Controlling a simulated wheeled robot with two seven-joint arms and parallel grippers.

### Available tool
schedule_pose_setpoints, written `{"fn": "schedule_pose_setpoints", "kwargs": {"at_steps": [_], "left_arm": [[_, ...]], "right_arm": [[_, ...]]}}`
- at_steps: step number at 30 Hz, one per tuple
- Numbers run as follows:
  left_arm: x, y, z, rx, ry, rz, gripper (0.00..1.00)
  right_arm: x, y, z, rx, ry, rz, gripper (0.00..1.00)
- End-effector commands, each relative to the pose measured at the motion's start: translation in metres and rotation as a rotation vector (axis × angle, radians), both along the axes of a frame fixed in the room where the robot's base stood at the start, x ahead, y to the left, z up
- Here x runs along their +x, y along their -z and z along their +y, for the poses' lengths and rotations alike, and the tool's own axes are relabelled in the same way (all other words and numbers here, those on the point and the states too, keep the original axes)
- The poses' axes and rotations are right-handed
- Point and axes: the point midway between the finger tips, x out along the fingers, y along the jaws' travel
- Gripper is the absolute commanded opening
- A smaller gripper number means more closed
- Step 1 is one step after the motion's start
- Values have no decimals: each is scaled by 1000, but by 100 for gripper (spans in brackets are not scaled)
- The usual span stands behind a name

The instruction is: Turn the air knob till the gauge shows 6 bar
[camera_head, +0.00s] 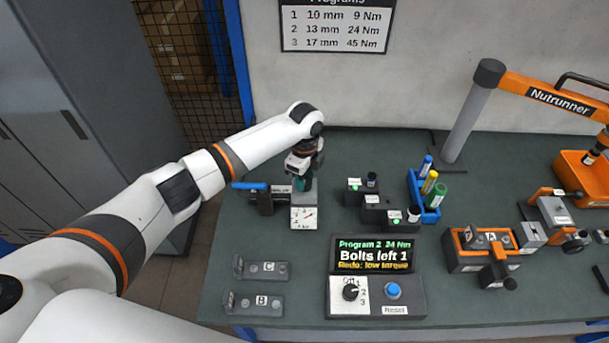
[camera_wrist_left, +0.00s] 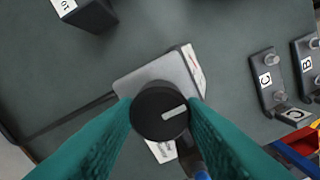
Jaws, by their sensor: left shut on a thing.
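My left gripper (camera_head: 301,184) reaches down from above onto the air unit at the back left of the bench. In the left wrist view its teal fingers (camera_wrist_left: 160,118) are shut on the round black air knob (camera_wrist_left: 160,112), one on each side. The knob has a pale pointer line. In the head view the gripper hides the knob. The white gauge (camera_head: 304,217) faces forward just below the gripper; its red needle is too small to read. In the wrist view the gauge (camera_wrist_left: 193,70) shows only edge-on. My right gripper is not in view.
A blue-handled valve (camera_head: 252,187) lies left of the gripper. Dark socket blocks (camera_head: 375,200) stand to its right. A display (camera_head: 373,254) reads "Program 2 24 Nm, Bolts left 1, Redo: low torque". Plates C (camera_head: 262,270) and B (camera_head: 255,304) lie in front.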

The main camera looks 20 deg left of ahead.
Motion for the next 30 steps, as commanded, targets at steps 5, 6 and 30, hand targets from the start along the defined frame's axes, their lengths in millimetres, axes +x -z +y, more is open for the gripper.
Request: {"fn": "schedule_pose_setpoints", "kwargs": {"at_steps": [5,6,30], "left_arm": [[1,-2,-1,-4,2,-4,15],[1,-2,-1,-4,2,-4,15],[2,-30,-1,-3,1,-8,59]], "right_arm": [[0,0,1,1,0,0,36],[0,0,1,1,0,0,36],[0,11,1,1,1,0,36]]}}
